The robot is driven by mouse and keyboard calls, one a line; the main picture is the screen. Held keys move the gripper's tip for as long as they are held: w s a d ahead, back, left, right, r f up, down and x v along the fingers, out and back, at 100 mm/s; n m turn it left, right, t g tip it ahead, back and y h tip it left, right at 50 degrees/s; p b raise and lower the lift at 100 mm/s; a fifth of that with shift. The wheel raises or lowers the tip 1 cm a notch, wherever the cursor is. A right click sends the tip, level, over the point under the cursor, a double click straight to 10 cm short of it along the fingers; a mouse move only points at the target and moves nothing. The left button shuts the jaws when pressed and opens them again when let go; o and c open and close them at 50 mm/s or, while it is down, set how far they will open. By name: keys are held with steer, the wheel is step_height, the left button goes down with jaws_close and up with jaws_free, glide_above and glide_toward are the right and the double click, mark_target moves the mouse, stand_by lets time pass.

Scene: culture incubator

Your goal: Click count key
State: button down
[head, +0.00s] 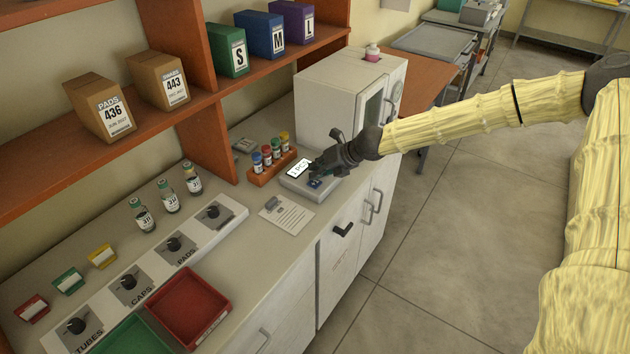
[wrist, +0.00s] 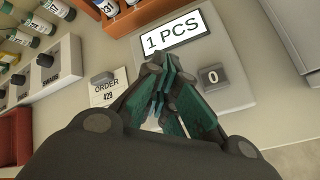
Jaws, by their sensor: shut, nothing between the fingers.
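The counting scale (head: 298,186) is a grey box on the counter, with a lit display (head: 298,168) that reads "1 PCS" in the wrist view (wrist: 174,35). A grey key marked "0" (wrist: 212,77) is on its top, right of my fingers in the wrist view. My gripper (wrist: 165,72) is shut and empty, its green-padded fingertips over the scale's top below the display. I see no key labelled count; the fingers hide part of the panel. Whether the tips touch it, I cannot tell. In the head view my gripper (head: 318,170) hides part of the scale.
A rack of capped vials (head: 265,176) stands behind the scale, and a white incubator (head: 340,95) to its right. An order sheet (wrist: 106,91) lies left of the scale. A panel of black knobs (head: 175,244) and a red tray (head: 190,308) are farther left.

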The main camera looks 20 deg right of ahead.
mark_target(317, 181)
steer(key=shift+r, duration=0.2)
step_height(317, 181, up, 5)
steer(key=p, duration=0.4)
steer(key=shift+p, duration=0.4)
steer(key=shift+d, duration=0.1)
stand_by(0.6)
